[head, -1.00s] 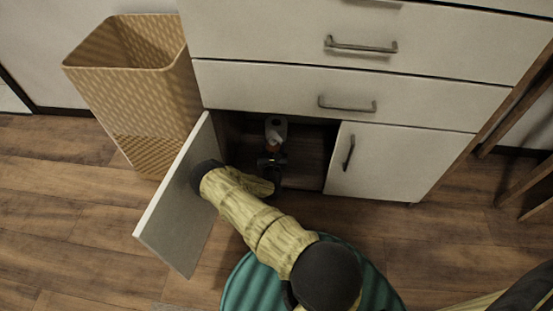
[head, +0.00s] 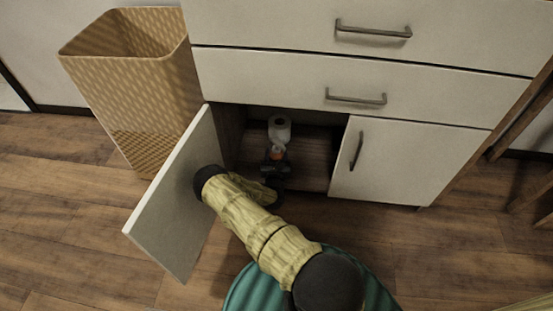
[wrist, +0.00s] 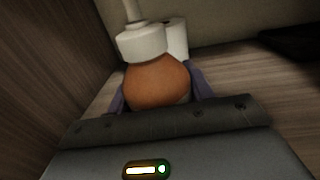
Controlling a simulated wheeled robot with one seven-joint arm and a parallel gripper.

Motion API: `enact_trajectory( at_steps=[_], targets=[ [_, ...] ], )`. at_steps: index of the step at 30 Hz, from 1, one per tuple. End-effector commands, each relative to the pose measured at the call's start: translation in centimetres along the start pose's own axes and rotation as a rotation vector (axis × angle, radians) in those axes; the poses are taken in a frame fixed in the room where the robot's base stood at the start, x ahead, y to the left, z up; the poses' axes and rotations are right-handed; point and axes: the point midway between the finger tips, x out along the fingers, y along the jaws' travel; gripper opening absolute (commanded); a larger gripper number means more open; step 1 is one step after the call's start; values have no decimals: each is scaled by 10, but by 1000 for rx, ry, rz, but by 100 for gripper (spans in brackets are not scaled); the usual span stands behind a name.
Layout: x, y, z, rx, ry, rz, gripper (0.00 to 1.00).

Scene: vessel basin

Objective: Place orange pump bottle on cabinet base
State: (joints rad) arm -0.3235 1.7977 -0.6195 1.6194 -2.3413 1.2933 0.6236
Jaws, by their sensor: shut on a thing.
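The orange pump bottle (wrist: 156,82) with a white pump top is between my gripper's fingers in the wrist view. A small orange part of the bottle (head: 277,156) also shows in the head view. My gripper (head: 276,163) is shut on the bottle and reaches through the open left door into the cabinet. The cabinet base (head: 312,172) is a brown wooden floor, also seen in the wrist view (wrist: 245,85). I cannot tell whether the bottle touches it.
A white paper roll (head: 279,129) stands inside behind the bottle. The open door (head: 180,205) is left of my arm; the right door (head: 395,160) is shut. A wicker basket (head: 130,80) stands at the left.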

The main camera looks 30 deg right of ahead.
Motion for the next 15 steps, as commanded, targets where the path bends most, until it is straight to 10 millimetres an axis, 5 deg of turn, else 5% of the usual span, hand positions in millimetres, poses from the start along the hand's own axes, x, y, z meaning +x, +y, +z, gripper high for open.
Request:
enact_trajectory(
  at_steps=[14, 15],
  targets=[
    [0, 0, -6, 1, -1, 1, 24],
    [0, 0, -6, 1, 0, 0, 55]
  ],
)
